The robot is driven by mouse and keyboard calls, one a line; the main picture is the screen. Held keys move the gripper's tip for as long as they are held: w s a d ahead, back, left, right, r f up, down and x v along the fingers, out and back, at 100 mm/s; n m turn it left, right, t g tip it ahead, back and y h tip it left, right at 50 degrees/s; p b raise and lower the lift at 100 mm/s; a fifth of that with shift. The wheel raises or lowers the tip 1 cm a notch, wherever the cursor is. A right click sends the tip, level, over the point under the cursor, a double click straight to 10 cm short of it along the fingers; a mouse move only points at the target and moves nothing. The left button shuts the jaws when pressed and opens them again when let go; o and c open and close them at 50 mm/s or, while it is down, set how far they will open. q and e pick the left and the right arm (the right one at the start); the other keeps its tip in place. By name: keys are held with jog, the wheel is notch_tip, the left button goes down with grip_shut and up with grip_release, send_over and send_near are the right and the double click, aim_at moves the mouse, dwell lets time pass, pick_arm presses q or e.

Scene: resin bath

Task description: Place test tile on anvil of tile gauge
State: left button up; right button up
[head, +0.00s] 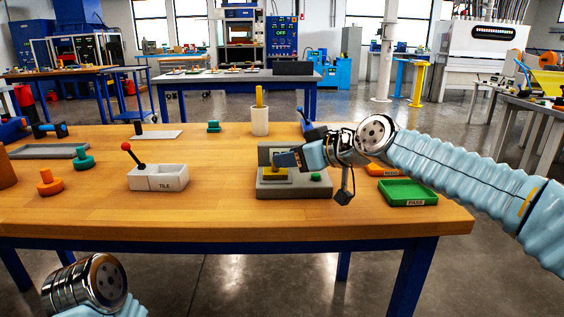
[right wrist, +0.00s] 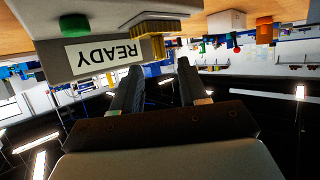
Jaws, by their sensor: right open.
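The tile gauge (head: 266,191) is a grey block near the front of the wooden table, with a green button (head: 316,177) at its right. A yellow piece (head: 272,174), which looks like the test tile, sits on the gauge at its anvil. In the upside-down right wrist view the gauge shows a READY label (right wrist: 103,55), and the yellow piece (right wrist: 152,46) is beyond the fingertips. My right gripper (head: 282,159) is open and empty, just above and beside that piece; its fingers (right wrist: 160,82) are apart from it. Of my left arm only the wrist shows; its gripper is out of frame.
A white box marked TILE (head: 158,178) with a red-knobbed lever stands left of the gauge. A green PASS tray (head: 408,193) is at the right, with an orange tray (head: 383,170) behind it. A white cup (head: 260,122) stands behind the gauge. The front middle is clear.

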jog(key=b+v, duration=0.1)
jog(key=v, duration=0.7)
jog(key=shift+s+b, duration=0.15)
jog(key=shift+b, duration=0.2)
jog(key=shift+d, duration=0.1)
dwell(1.3)
